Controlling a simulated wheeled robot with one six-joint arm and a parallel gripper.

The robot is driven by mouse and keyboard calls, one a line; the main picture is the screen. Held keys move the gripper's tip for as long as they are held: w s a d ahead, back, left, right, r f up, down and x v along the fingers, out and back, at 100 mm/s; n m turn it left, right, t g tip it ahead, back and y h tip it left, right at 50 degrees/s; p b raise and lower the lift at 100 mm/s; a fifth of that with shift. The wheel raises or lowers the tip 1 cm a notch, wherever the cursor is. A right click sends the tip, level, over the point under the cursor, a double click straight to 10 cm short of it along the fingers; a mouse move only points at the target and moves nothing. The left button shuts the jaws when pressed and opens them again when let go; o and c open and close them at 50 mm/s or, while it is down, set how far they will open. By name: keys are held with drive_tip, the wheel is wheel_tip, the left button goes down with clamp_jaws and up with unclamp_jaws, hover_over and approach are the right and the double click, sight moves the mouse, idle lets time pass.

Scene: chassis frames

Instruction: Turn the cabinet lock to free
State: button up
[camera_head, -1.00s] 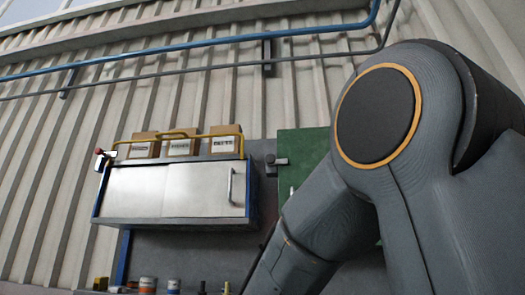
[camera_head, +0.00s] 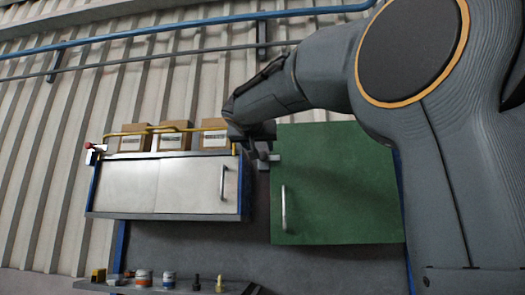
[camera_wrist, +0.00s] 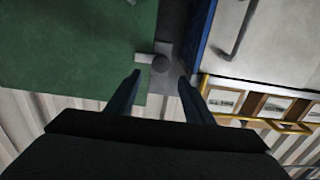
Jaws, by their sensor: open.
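A green cabinet door (camera_head: 335,195) with a long vertical handle (camera_head: 284,208) hangs at the right of the wall panel. A small grey lock (camera_head: 272,158) sits at its upper left edge. Contact cannot be told.
A white sliding-door cabinet (camera_head: 165,185) stands left of the lock, with several boxes (camera_head: 173,138) and a yellow rail above. A red-knobbed device (camera_head: 90,147) is at its far left corner. A shelf below holds several jars (camera_head: 143,278).

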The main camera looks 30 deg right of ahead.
sight(262, 154)
drive_tip(key=p+x, duration=0.2)
drive_tip(key=x, duration=0.3)
drive_tip(key=shift+p, duration=0.35)
drive_tip(key=shift+p+x, duration=0.35)
drive_tip(key=shift+x, duration=0.5)
drive_tip(key=shift+f, duration=0.1)
drive_tip(key=c, duration=1)
